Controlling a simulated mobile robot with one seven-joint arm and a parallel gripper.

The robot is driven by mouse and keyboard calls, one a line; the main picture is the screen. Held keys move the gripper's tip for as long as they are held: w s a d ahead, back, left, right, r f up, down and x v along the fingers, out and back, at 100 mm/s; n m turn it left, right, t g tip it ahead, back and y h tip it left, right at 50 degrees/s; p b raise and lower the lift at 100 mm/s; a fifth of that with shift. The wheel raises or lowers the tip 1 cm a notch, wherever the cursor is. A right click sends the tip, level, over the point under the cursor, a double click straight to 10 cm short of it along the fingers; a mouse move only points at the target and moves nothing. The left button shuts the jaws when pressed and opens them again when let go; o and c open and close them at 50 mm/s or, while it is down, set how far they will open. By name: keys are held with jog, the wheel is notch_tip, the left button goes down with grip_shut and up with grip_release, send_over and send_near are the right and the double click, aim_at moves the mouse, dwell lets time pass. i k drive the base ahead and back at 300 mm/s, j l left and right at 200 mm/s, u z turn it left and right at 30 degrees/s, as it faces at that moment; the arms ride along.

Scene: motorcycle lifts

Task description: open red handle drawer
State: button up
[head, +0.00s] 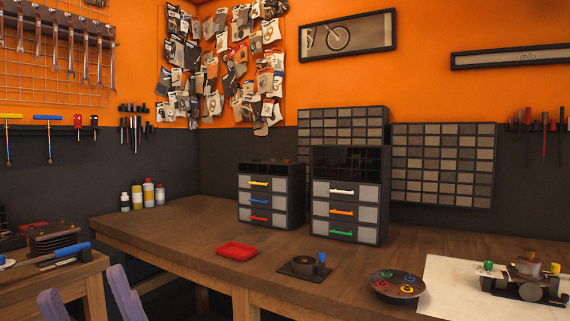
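The red handle (260,217) is on the bottom drawer of the small dark cabinet at the left on the workbench. That drawer looks shut, flush with the drawers above it, which have a blue handle (259,201) and a yellow handle (259,184). Two purple-grey prongs at the bottom left look like the fingers of my gripper (88,292). They stand apart with nothing visible between them, well to the left of and nearer than the cabinet. The rest of the gripper is out of the picture.
A second cabinet (375,192) with white, orange and green handles stands to the right. A side table (85,278) is at left. Bottles (148,193) stand at the back.

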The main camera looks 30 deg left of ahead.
aim_at(272, 218)
jog(key=i+j, duration=0.1)
jog(key=j, duration=0.35)
jog(key=i+j, duration=0.1)
jog(key=j, duration=0.35)
jog(key=i+j, duration=0.1)
jog(key=j, duration=0.3)
jog(key=i+j, duration=0.1)
jog(key=j, duration=0.35)
jog(key=i+j, duration=0.1)
jog(key=j, duration=0.35)
jog(key=i+j, duration=0.3)
jog(key=j, duration=0.2)
jog(key=i, duration=0.8)
jog(key=u, duration=0.05)
